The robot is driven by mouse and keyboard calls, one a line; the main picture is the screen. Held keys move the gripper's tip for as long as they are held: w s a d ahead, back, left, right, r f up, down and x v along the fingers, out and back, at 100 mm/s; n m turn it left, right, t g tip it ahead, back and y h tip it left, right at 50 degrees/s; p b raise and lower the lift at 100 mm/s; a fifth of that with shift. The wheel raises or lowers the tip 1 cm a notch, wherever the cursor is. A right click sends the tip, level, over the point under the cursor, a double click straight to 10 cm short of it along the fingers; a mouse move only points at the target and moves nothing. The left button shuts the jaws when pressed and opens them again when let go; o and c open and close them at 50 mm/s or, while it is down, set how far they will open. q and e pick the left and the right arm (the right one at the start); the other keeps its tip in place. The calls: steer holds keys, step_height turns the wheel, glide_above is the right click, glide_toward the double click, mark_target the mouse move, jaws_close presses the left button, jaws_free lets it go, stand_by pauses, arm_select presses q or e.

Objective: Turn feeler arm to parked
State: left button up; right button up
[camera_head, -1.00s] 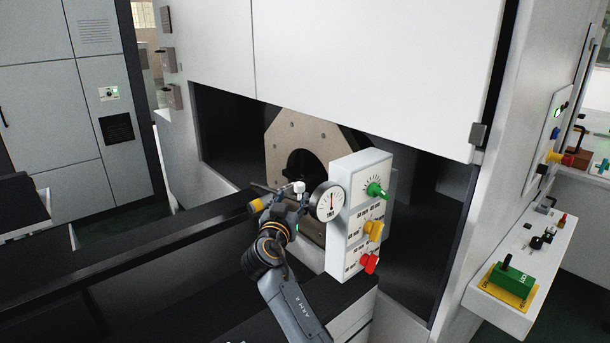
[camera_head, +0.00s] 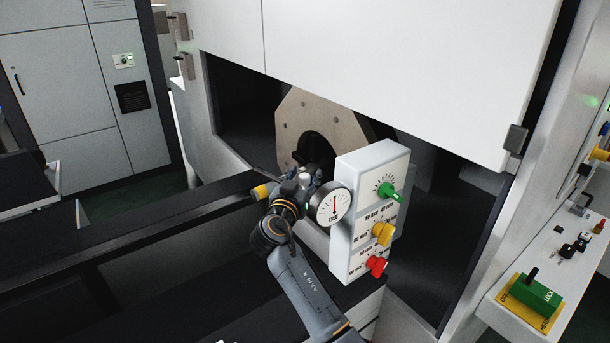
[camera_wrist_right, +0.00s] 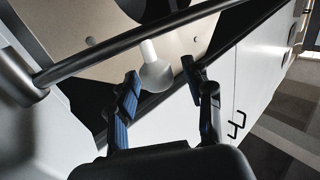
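A dark rod (camera_wrist_right: 130,42), which looks like the feeler arm, crosses the right wrist view from lower left to upper right. A white round knob (camera_wrist_right: 155,72) on a short stem sits just below it. My right gripper (camera_wrist_right: 162,66) has its two blue-padded fingers on either side of the knob, with a gap showing. In the head view my right gripper (camera_head: 303,188) is beside a dial gauge (camera_head: 333,207), with the pale knob (camera_head: 305,178) at its tip. The rod's far end is hard to make out there. My left gripper is out of view.
A white control box (camera_head: 345,240) with green, yellow and red knobs stands close right of the gripper. A beige plate (camera_head: 305,115) with a round dark opening is behind. A white door panel (camera_head: 400,70) hangs above.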

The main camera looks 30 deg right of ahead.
steer(key=shift+d, duration=0.1)
jaws_close()
steer(key=shift+s+a+f+n+t+y, duration=0.15)
steer(key=shift+a+n+t+y, duration=0.15)
steer(key=shift+n+t+y, duration=0.25)
steer(key=shift+s+a+n+t+y, duration=0.15)
steer(key=shift+a+n+t+y, duration=0.2)
steer(key=shift+y, duration=0.2)
steer(key=shift+o, duration=0.4)
jaws_free()
steer(key=v, duration=1.2)
steer(key=shift+c, duration=0.2)
